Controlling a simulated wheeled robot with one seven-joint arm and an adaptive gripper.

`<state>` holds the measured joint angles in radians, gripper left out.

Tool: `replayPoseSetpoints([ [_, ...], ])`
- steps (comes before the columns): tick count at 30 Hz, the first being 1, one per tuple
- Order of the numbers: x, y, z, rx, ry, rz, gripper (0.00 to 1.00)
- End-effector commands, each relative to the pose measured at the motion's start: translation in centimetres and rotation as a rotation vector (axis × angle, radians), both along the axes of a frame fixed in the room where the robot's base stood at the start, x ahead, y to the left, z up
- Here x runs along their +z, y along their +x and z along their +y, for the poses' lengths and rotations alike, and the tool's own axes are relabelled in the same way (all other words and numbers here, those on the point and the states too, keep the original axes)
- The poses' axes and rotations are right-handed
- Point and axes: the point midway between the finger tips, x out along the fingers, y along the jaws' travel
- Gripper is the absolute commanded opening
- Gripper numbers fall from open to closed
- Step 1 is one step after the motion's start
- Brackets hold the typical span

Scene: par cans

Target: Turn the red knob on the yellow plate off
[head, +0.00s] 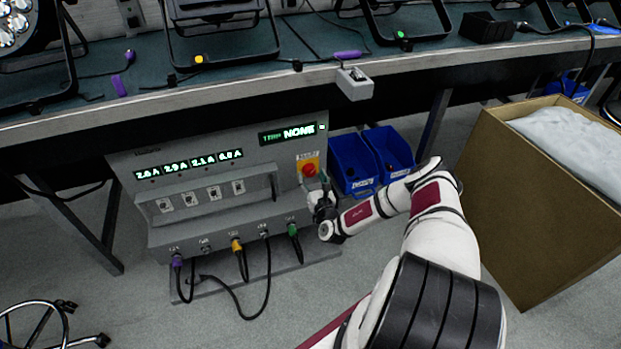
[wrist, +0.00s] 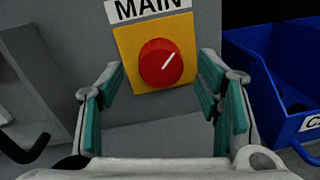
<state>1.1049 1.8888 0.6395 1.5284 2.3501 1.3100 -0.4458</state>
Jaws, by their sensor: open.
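The red knob (wrist: 160,63) sits on the yellow plate (wrist: 128,44) under a label reading MAIN. A white line on the knob slants from lower left to upper right. In the head view the knob (head: 309,170) and the yellow plate (head: 314,157) are on the right of the grey panel's front (head: 220,163). My gripper (wrist: 158,92) is open, with its teal-padded fingers to the left and right of the knob in the picture. I see no contact with the knob. In the head view my gripper (head: 318,188) is just below the plate, partly hiding it.
Blue bins (head: 352,165) stand right of the panel. A cardboard box (head: 530,190) with white filling is farther right. A bench (head: 300,72) with stage lights runs above.

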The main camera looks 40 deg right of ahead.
Motion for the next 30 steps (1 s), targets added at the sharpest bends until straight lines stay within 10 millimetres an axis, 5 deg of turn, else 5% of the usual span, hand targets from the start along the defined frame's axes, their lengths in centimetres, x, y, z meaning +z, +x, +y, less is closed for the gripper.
replayPoseSetpoints([
  [6, -0.1, 1.8, -0.6, 0.0, 0.001, 0.0, 0.59],
  [16, 0.1, 2.0, -0.7, 0.0, 0.001, 0.0, 0.59],
  [22, 0.0, 2.0, -0.7, 0.0, 0.0, 0.0, 0.14],
  [30, 0.0, 2.0, -0.7, 0.0, -0.011, 0.003, 0.1],
])
